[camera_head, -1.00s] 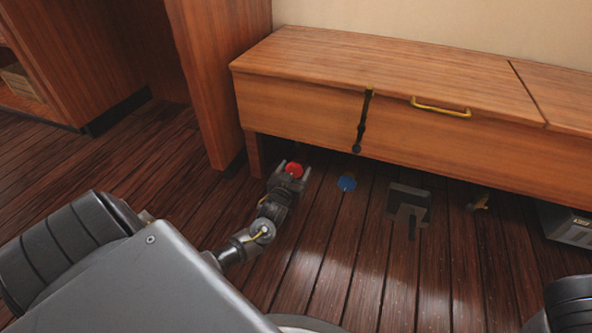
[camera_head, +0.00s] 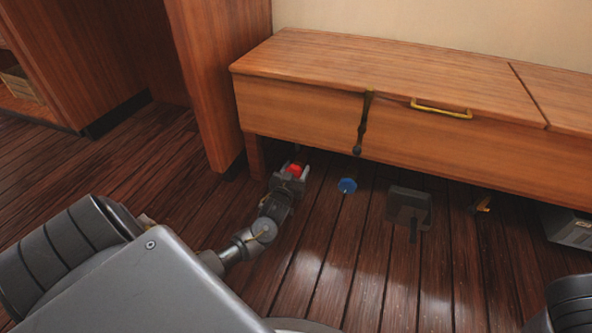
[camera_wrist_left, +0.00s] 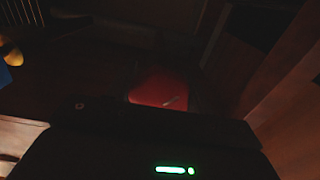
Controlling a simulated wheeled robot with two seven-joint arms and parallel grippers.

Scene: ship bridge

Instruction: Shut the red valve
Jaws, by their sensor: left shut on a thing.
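The red valve (camera_head: 295,170) is low under the front of the wooden bench, near its left leg. My left gripper (camera_head: 291,177) reaches it from the front and is shut on it, with the fingers around the red knob. In the left wrist view the red valve (camera_wrist_left: 160,88) shows dimly, partly hidden behind the dark gripper body. My right gripper is not in view.
A blue valve (camera_head: 347,185) is to the right of the red one. A dark pedal-like plate (camera_head: 409,207) and a small yellow part (camera_head: 483,203) are further right. The wooden bench (camera_head: 300,105) overhangs closely. A grey box (camera_head: 570,226) is at the right edge.

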